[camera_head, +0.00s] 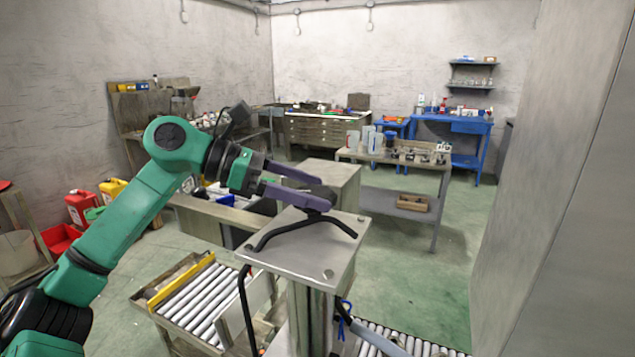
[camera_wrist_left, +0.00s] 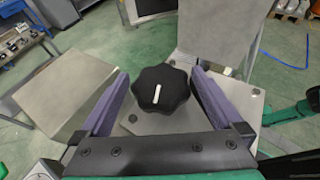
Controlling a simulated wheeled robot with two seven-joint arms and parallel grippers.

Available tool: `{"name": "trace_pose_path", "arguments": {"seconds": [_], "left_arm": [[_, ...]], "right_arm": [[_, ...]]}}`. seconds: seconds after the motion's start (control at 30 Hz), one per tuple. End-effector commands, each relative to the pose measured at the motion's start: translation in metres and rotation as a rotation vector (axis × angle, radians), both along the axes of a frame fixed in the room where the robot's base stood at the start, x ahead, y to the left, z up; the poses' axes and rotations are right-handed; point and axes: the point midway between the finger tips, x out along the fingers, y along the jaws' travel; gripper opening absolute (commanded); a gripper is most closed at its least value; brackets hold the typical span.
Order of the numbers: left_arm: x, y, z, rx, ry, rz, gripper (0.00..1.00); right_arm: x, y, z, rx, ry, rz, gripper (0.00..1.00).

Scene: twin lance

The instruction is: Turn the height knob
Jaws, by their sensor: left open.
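The height knob (camera_wrist_left: 160,89) is black and lobed, with a white line on its top, in the left wrist view. It sits on a flat metal top plate (camera_head: 272,257) of a machine column. In the head view the knob (camera_head: 322,193) is mostly hidden behind my gripper's fingers. My left gripper (camera_wrist_left: 160,100) is open, with its two purple fingers on either side of the knob. Small gaps show between the fingers and the knob. The left gripper also shows in the head view (camera_head: 305,192), above the plate. My right gripper is not in view.
A black bent handle (camera_head: 305,230) lies across the plate beside the knob. Roller conveyors (camera_head: 205,300) run at the column's foot. A grey box-shaped cabinet (camera_head: 330,178) stands just behind. A large grey panel (camera_head: 560,180) closes off the right side.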

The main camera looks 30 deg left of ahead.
Motion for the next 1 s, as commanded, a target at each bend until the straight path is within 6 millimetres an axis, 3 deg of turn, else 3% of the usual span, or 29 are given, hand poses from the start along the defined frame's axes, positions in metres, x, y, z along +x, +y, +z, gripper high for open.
{"name": "trace_pose_path", "arguments": {"seconds": [0.13,0.37,0.4,0.57,1.0], "left_arm": [[0.008,-0.012,-0.004,-0.002,-0.001,0.0,1.0],[0.009,-0.013,-0.007,0.0,0.0,0.001,1.0],[0.009,-0.013,-0.007,0.0,0.0,0.001,0.92],[0.009,-0.013,-0.007,0.0,0.0,0.001,0.32],[0.009,-0.012,-0.009,0.002,-0.002,0.084,0.32]], "right_arm": [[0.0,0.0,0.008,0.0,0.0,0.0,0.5],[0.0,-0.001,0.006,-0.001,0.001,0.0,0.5],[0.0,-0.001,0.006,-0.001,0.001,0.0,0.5],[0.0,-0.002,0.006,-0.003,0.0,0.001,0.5],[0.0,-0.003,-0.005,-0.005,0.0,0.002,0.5]]}}
